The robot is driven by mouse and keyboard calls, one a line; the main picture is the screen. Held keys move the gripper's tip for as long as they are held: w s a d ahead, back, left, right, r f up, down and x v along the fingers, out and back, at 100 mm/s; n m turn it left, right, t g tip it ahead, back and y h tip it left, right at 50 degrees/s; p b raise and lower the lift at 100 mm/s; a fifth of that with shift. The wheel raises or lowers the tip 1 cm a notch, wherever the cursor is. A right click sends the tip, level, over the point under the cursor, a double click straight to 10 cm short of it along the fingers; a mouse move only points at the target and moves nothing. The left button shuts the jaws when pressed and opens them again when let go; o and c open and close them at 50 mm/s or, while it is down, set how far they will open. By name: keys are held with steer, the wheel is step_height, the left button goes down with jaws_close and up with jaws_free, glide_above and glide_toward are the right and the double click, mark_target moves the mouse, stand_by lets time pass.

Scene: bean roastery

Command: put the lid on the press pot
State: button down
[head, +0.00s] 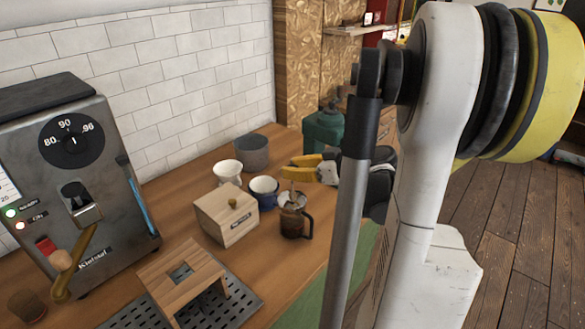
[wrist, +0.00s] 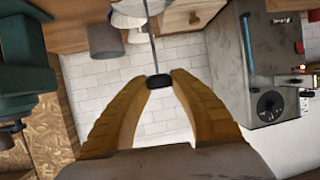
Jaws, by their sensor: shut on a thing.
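The press pot (head: 292,222) stands on the wooden counter, dark brown, with its handle on the right. My gripper (head: 293,173) is above it, its yellow fingers pointing left. In the wrist view my gripper (wrist: 158,80) is shut on the black knob of the lid (wrist: 158,83), and a thin rod runs from the knob toward the top edge. In the head view the lid (head: 293,198) shows at the pot's mouth, below the fingers. Whether it rests on the rim or hangs just above is too small to tell. The knob is hidden there.
A wooden box (head: 226,216) and a blue-and-white cup (head: 263,192) stand close left of the pot. A white cup (head: 228,171), grey canister (head: 251,152) and green machine (head: 322,130) are behind. A wooden stand (head: 187,281) is in front; the roaster (head: 75,185) is left.

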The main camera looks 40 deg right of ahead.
steer(key=c, duration=1.1)
jaws_free()
steer(key=v, duration=1.2)
steer(key=shift+a, duration=0.1)
steer(key=w+a+f+m+g+b, duration=0.1)
steer(key=w+a+f+g, duration=0.15)
steer(key=a, duration=0.65)
steer(key=w+a+f+m+g+b, duration=0.1)
steer(key=w+a+f+g, duration=0.15)
steer(key=a, duration=0.55)
steer(key=s+a+f+h, duration=0.1)
steer(key=s+a, duration=0.1)
steer(key=a, duration=0.2)
steer(key=s+a+f+h+b, duration=0.1)
steer(key=s+a, duration=0.1)
steer(key=a, duration=0.3)
steer(key=s+a+f+g, duration=0.1)
steer(key=s+a, duration=0.1)
steer(key=a, duration=0.3)
steer(key=shift+a+h+b, duration=0.25)
steer(key=shift+h+b, duration=0.05)
steer(key=shift+h, duration=0.1)
